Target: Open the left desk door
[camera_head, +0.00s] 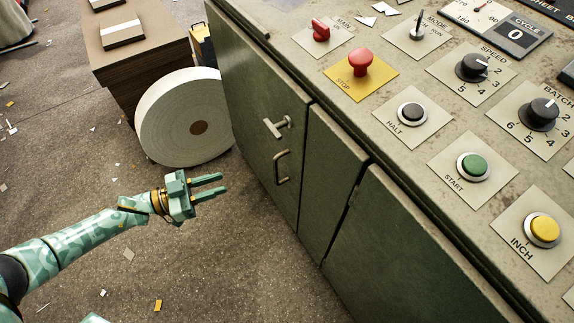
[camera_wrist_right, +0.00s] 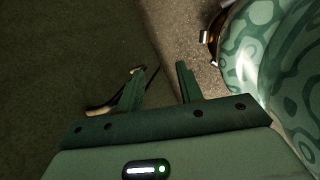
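The left desk door (camera_head: 245,85) is a dark green panel on the desk's front in the head view, and it looks shut. It carries a T-shaped latch handle (camera_head: 277,127) and, below that, a bent pull handle (camera_head: 282,167). My left gripper (camera_head: 224,183) is open and empty, to the left of the pull handle and apart from it. My right gripper (camera_wrist_right: 158,70) shows in the right wrist view, with its fingers apart and nothing seen between them. A pale curved piece (camera_wrist_right: 103,108) is partly hidden behind one finger; I cannot tell what it is.
The desk top (camera_head: 310,65) carries several knobs and buttons, including a red stop button (camera_head: 361,60). A narrow panel (camera_head: 330,170) and another door (camera_head: 410,255) are right of the left door. A large white roll (camera_head: 165,115) stands near the left door. Scraps litter the open floor.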

